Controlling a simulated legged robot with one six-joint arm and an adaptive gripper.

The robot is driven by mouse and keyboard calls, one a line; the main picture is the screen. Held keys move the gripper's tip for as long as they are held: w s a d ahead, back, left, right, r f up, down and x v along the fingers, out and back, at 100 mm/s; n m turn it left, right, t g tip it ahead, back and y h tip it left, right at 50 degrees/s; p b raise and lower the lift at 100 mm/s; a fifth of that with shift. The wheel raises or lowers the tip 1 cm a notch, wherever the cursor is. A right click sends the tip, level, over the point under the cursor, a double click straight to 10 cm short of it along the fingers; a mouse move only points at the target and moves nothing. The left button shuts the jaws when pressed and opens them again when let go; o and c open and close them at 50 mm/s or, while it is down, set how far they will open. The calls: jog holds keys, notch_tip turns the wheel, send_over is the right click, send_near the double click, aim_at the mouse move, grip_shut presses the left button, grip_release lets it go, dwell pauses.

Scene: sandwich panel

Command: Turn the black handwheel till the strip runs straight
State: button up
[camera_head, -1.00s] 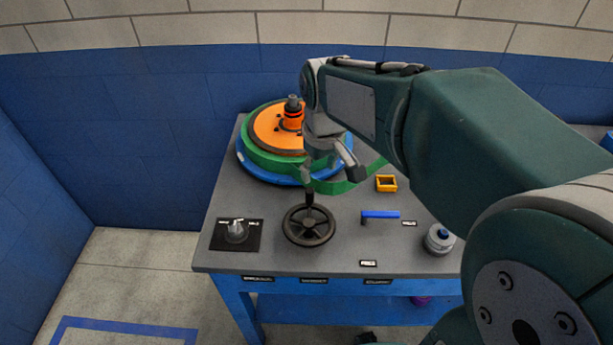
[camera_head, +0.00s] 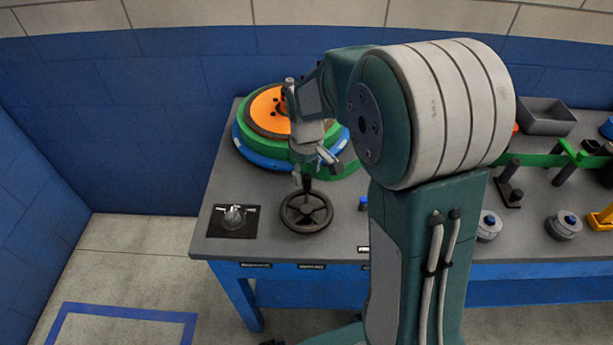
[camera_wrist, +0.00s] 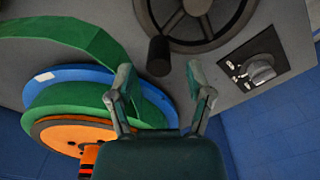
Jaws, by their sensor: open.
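The black handwheel (camera_head: 306,212) lies flat near the bench's front left, with its upright crank knob at the rim's far side. The wheel also shows at the top of the wrist view (camera_wrist: 205,42), and the knob (camera_wrist: 158,56) stands out below it there. My gripper (camera_head: 314,168) is just above the knob in the head view. In the wrist view my gripper (camera_wrist: 158,76) is open, its fingers apart on either side of the knob; contact cannot be told. The green strip (camera_wrist: 62,32) leaves the green and blue reel; its middle run is hidden by my arm in the head view.
The orange-centred reel (camera_head: 268,110) stands behind the wheel. A black plate with a selector knob (camera_head: 234,219) is left of the wheel. Grey round knobs (camera_head: 563,226), a green strip run (camera_head: 535,160) and a grey bin (camera_head: 545,117) are at the right. A blue lever (camera_head: 363,203) is partly hidden.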

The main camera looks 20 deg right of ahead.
aim_at(326, 198)
jog(key=shift+f, duration=1)
grip_shut()
jog(key=shift+s+d, duration=0.1)
jog(key=shift+d, duration=0.05)
jog(key=m, duration=0.1)
jog(key=d+m, duration=0.1)
jog(key=m, duration=0.1)
jog(key=shift+s, duration=0.25)
jog(key=m, duration=0.1)
jog(key=s+d+m, duration=0.1)
jog(key=shift+m, duration=0.3)
jog(key=shift+s+d+m, duration=0.25)
jog(key=shift+s+m, duration=0.1)
jog(key=shift+m, duration=0.5)
jog(key=shift+s+d+m, duration=0.2)
jog(key=shift+s+m, duration=0.15)
jog(key=shift+m, duration=0.55)
jog(key=shift+s+d+m, duration=0.25)
jog(key=shift+s+m, duration=0.1)
jog(key=shift+m, duration=0.5)
